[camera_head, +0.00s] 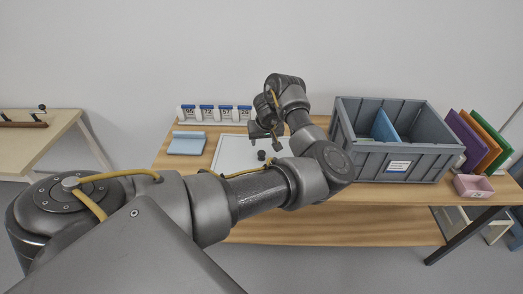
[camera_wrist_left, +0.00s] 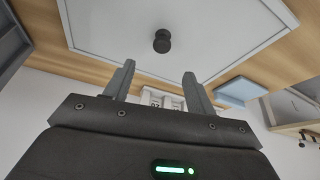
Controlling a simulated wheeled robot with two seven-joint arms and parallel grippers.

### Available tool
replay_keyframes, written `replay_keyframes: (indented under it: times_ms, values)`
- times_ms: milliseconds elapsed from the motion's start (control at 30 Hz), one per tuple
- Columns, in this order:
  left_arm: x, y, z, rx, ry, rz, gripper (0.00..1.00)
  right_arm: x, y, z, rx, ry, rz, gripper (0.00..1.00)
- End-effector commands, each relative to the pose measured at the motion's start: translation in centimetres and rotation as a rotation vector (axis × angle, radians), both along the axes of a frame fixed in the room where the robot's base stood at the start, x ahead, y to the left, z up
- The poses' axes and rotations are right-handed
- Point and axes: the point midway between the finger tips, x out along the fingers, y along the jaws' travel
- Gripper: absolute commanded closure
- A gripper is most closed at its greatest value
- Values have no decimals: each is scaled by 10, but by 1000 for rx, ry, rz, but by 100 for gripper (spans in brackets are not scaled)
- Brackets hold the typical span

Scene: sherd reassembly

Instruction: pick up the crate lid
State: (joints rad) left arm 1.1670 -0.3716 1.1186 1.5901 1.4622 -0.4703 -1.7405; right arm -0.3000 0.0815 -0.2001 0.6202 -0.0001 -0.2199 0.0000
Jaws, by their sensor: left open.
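The crate lid (camera_head: 232,154) is a flat white panel with a thin grey edge, lying on the wooden table left of the crate. A black round knob (camera_head: 261,155) stands up from it. In the left wrist view the lid (camera_wrist_left: 105,25) fills the top, with its knob (camera_wrist_left: 162,41) near the middle. My left gripper (camera_head: 265,137) is open and empty above the lid, close to the knob; the fingers (camera_wrist_left: 158,70) point toward the knob without touching it. My forearm hides part of the lid in the head view. My right gripper is not in view.
A grey crate (camera_head: 410,162) with a blue divider (camera_head: 384,128) stands right of the lid. Purple, orange and green panels (camera_head: 490,146) and a pink box (camera_head: 473,186) are at the far right. A light blue item (camera_head: 187,143) and several numbered white holders (camera_head: 205,114) are left and behind.

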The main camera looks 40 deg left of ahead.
Motion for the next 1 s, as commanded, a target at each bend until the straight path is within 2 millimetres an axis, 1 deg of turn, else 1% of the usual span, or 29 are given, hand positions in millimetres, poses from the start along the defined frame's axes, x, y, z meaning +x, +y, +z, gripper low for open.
replay_keyframes:
  times_ms: [33, 100, 200, 300, 467, 567, 700, 900, 1000]
  values:
    - [1, 3, -13, 3, 6, -3, 44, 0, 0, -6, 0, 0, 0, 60]
    - [4, 7, -24, 2, 6, -3, 44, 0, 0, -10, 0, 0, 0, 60]
    - [8, 11, -35, 3, 2, -2, 44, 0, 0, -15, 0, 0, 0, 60]
    - [9, 13, -41, 3, 2, 0, 44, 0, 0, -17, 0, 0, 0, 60]
    - [10, 13, -42, 2, -1, 0, 44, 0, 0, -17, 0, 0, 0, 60]
    - [11, 16, -53, 4, 3, 0, 44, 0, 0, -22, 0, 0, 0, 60]
    - [13, 21, -76, 4, 5, -2, 44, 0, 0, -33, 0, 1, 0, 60]
    - [19, 26, -90, 1, 1, -1, 44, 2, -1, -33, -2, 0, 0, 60]
    - [20, 26, -91, 1, 1, 0, 44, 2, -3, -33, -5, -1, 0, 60]
